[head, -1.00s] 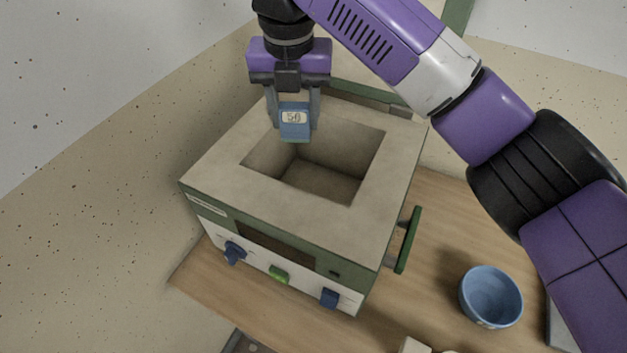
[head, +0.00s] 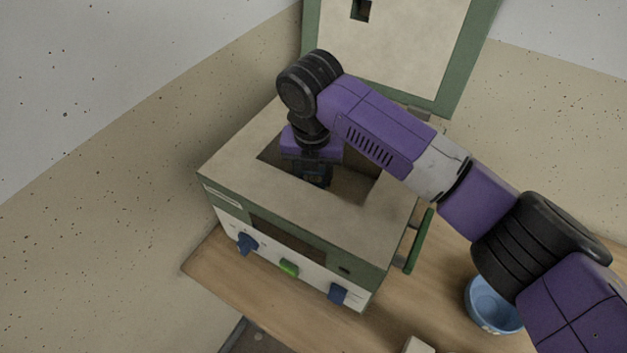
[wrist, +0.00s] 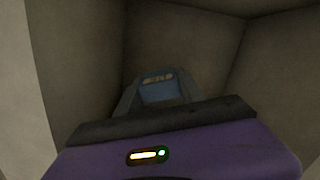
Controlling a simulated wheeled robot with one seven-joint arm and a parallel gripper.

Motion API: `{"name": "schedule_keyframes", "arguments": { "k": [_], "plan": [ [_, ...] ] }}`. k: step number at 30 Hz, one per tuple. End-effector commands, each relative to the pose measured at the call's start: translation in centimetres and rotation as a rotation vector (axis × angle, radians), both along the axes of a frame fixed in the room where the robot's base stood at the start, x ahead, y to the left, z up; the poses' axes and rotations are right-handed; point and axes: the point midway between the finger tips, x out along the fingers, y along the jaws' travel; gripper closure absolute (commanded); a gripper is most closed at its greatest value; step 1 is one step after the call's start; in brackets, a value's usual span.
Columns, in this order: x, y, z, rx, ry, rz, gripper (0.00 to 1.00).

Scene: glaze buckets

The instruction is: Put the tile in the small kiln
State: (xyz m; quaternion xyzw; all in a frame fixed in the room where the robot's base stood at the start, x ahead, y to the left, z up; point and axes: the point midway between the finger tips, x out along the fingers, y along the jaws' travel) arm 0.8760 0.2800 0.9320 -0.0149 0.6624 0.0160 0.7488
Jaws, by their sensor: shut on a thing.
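The small kiln (head: 235,171) stands on a wooden table with its top open. It is a cream box with green trim, and its lid (head: 400,50) is raised at the back. My gripper (head: 312,183) is lowered into the kiln chamber and is shut on the blue tile (wrist: 160,88). In the wrist view the tile is upright between the fingers, with a pale label on it and the chamber walls around it. In the head view the tile is dark and mostly hidden in the opening. I cannot tell whether it touches the chamber floor.
A blue bowl (head: 493,306) sits on the wooden table (head: 212,266) to the right of the kiln, partly behind my arm. A green handle (head: 420,240) sticks out from the kiln's right side. A small pale object (head: 418,345) lies at the bottom edge.

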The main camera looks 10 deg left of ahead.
Motion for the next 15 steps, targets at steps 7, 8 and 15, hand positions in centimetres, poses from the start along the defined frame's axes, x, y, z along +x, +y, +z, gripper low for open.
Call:
{"name": "schedule_keyframes", "arguments": {
  "k": [7, 8, 15],
  "plan": [
    [0.0, 0.0, -2.8, 0.0, 0.001, 0.0, 1.0],
    [0.0, 0.0, -2.8, 0.0, 0.001, 0.0, 1.0],
    [0.0, 0.0, -2.9, 0.001, 0.001, 0.0, 1.0]
  ]
}}
